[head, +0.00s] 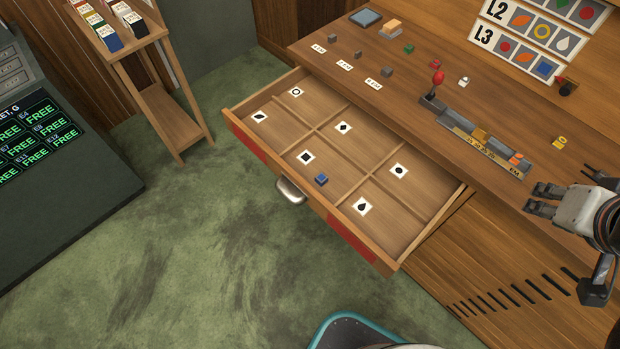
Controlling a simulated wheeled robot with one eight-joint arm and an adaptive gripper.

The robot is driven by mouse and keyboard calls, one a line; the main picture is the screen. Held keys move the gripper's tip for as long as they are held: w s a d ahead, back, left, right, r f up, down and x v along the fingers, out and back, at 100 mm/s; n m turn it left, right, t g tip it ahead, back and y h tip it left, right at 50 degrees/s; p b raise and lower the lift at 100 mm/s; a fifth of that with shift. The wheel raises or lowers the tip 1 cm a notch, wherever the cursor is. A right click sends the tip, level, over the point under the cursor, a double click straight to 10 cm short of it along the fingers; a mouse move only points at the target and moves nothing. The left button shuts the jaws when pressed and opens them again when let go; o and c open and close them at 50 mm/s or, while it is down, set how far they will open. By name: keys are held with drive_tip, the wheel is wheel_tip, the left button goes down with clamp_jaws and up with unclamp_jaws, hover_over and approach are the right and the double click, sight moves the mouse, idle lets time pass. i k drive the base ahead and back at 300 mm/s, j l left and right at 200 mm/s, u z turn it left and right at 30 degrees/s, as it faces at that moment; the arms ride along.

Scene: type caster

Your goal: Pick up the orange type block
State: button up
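A small orange block (516,158) sits at the right end of the grey composing tray (455,125) on the desk top. A duller amber block (480,134) sits further left in the same tray. Another orange-tan block (391,26) lies at the back of the desk. I cannot tell for sure which one is the orange type block. My gripper (559,186) is at the right, to the right of and nearer than the tray's right end. Its fingers are spread apart, with nothing visible between them. It is apart from the blocks.
An open drawer (325,128) with symbol-marked compartments holds a blue block (321,180). A red-knobbed lever (437,80) stands at the tray's left end. A yellow block (559,142) lies right of the tray. Green, white and grey blocks lie further back. Symbol boards (535,28) stand behind.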

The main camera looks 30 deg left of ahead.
sight(517, 158)
drive_tip(key=u, duration=1.8)
drive_tip(key=z, duration=1.8)
drive_tip(key=i+l+u, duration=0.1)
drive_tip(key=l+u, duration=0.15)
drive_tip(key=i+l+u, duration=0.2)
drive_tip(key=l, duration=0.2)
drive_tip(key=l+u, duration=0.25)
drive_tip(key=l, duration=0.1)
